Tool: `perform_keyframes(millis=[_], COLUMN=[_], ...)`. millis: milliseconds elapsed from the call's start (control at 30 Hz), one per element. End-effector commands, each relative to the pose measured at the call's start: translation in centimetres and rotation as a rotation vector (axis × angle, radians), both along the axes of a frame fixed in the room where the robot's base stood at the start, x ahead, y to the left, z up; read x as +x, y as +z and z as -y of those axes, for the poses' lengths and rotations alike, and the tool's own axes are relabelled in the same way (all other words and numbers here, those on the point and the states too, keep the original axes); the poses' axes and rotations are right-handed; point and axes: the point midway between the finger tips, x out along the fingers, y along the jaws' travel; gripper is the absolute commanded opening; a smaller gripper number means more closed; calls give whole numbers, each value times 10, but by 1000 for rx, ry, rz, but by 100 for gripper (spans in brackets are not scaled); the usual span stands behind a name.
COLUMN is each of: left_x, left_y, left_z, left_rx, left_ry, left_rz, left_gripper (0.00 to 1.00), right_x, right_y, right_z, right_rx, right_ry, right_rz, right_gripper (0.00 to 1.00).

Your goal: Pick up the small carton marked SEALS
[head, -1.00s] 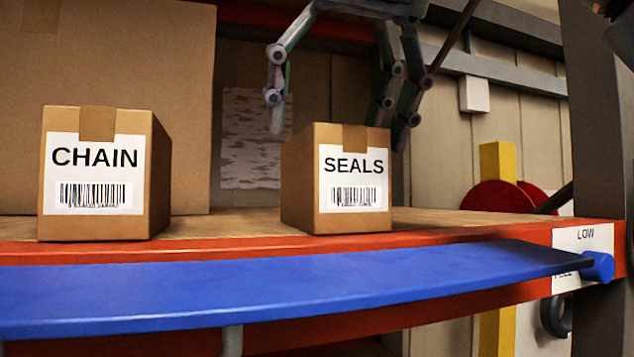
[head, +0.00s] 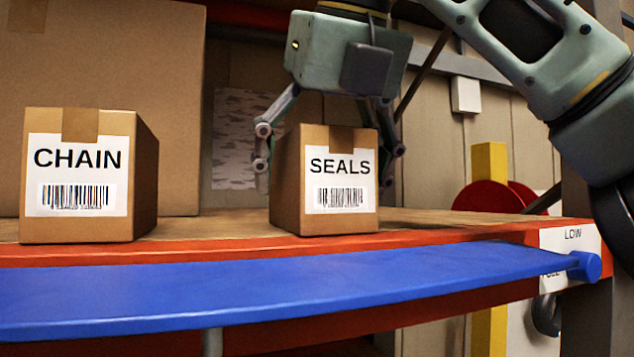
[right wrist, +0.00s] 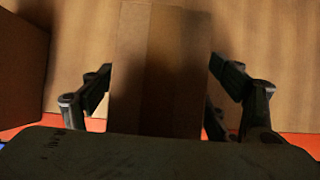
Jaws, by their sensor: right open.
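The small SEALS carton (head: 290,190) stands upright on the wooden shelf, its label facing me, to the right of the CHAIN carton (head: 147,185). My right gripper (head: 325,165) comes down from above in the head view, open, with a finger on each side of the SEALS carton. In the right wrist view the carton's taped top (right wrist: 160,70) lies between the open fingers (right wrist: 160,95), with a gap visible on the left. Whether the right finger touches it is unclear. My left gripper is not in view.
A blue bar (head: 280,290) runs along the front of the orange shelf edge (head: 420,238). A large cardboard box (head: 110,70) stands behind the CHAIN carton. A dark post (head: 590,300) stands at the right. The shelf between the two cartons is clear.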

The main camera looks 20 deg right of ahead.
Motion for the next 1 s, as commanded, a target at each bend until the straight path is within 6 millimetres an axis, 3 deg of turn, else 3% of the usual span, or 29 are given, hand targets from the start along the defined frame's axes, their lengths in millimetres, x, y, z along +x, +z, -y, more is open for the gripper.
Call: perform_keyframes(millis=[167,900,1000], left_x=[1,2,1], left_y=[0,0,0], left_z=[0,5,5], left_rx=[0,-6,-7], left_ry=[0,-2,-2], left_rz=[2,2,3], left_gripper=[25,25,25], right_x=[0,0,0], right_y=[0,0,0], right_z=[0,0,0], right_rx=[0,-1,0], right_ry=[0,0,0], right_rz=[0,-1,1], right_gripper=[80,17,15])
